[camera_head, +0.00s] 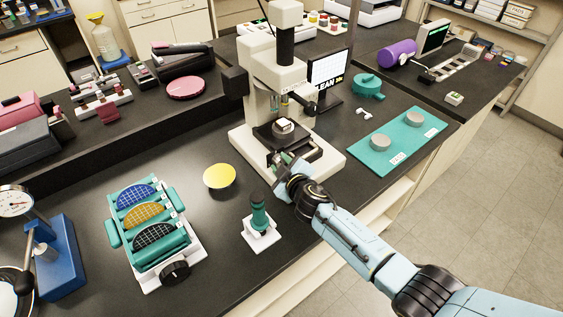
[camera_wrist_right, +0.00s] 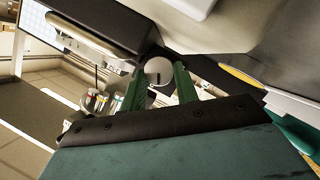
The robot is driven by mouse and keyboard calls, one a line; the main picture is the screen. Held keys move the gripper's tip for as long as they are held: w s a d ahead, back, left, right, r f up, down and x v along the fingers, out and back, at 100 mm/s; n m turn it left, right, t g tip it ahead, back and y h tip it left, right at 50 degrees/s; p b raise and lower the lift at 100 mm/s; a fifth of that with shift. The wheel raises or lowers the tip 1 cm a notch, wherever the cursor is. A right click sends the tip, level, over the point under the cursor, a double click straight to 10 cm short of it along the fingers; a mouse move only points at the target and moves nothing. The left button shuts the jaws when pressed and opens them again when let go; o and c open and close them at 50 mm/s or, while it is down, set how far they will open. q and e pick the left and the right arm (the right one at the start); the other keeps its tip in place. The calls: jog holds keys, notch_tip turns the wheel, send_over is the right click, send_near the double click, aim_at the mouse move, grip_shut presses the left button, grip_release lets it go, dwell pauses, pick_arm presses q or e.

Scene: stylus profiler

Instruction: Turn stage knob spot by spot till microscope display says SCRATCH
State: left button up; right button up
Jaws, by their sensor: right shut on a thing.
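The white microscope (camera_head: 283,75) stands on the bench with a small sample on its dark stage (camera_head: 273,138). Its display (camera_head: 328,68) stands behind it; the visible letters read "LEAN", with the left end of the word hidden by the microscope. My right gripper (camera_head: 285,163) is at the front of the stage. In the right wrist view, its green fingers (camera_wrist_right: 159,80) are shut on the round pale stage knob (camera_wrist_right: 158,70), which has a dark mark on its face. The knob is hidden in the head view. My left gripper is out of view.
A teal mat (camera_head: 427,122) with two grey discs lies right of the microscope. A green-handled tool on a white base (camera_head: 261,236), a yellow disc (camera_head: 219,176) and a teal wafer rack (camera_head: 163,255) stand to the left. Bare bench lies between them.

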jog(key=o, duration=1)
jog(key=shift+s, duration=0.15)
jog(key=shift+s+d+r, duration=0.1)
jog(key=shift+s+d, duration=0.05)
jog(key=shift+s, duration=0.05)
jog(key=shift+p+v, duration=1.25)
jog(key=shift+v, duration=5.1)
